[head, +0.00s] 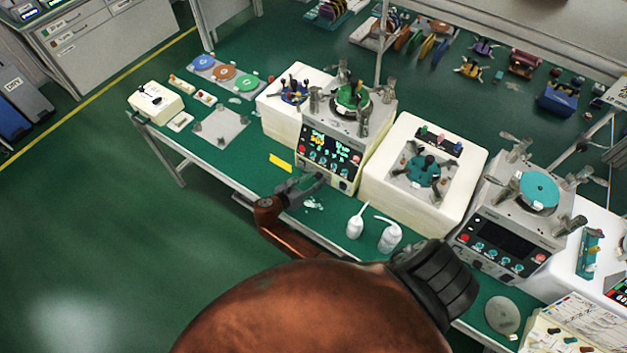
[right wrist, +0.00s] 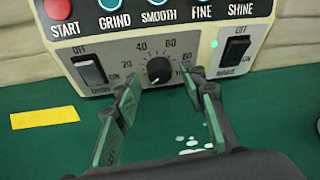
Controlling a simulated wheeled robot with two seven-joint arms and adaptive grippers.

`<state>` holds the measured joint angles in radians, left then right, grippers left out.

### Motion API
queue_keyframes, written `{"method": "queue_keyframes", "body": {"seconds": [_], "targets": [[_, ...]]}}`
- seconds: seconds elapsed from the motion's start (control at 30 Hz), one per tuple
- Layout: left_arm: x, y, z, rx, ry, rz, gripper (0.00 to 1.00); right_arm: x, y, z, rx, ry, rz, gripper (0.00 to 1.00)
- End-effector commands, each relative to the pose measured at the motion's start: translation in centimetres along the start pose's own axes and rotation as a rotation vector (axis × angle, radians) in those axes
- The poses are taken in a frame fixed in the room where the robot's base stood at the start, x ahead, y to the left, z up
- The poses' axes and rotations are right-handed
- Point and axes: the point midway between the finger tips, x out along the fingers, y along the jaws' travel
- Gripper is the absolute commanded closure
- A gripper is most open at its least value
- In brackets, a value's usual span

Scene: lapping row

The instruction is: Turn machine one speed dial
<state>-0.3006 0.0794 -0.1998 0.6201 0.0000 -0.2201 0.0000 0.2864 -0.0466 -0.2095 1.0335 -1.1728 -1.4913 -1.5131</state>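Machine one (head: 330,145) has a lit screen and stands on the green bench in the head view. In the right wrist view its lower panel shows a black speed dial (right wrist: 158,70) with a number scale around it. My right gripper (head: 314,181) is at the front of this machine. In the right wrist view my right gripper (right wrist: 163,84) is open, with green finger pads on either side of the dial. The dial shows in the gap between the fingertips; I cannot tell whether they touch it. My left gripper is not in view.
Rocker switches (right wrist: 90,72) and (right wrist: 236,48) flank the dial, below a row of buttons. A yellow strip (right wrist: 44,117) and white spots lie on the bench. White bottles (head: 389,237) stand right of my gripper. A second machine (head: 510,225) with a dark screen stands at right.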

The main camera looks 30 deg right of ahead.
Motion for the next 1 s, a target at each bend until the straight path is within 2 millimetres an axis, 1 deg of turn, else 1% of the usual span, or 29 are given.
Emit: {"method": "queue_keyframes", "body": {"seconds": [0.27, 0.8, 1.0], "targets": [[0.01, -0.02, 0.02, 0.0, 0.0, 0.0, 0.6, 0.15, -0.02, 0.0, 0.0, 0.0, -0.001, 0.62], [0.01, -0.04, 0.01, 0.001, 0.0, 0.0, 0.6, 0.13, -0.04, -0.03, 0.0, 0.0, -0.001, 0.99], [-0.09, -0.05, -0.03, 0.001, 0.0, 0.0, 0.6, 0.12, -0.09, -0.02, 0.005, 0.001, 0.001, 1.0]]}}
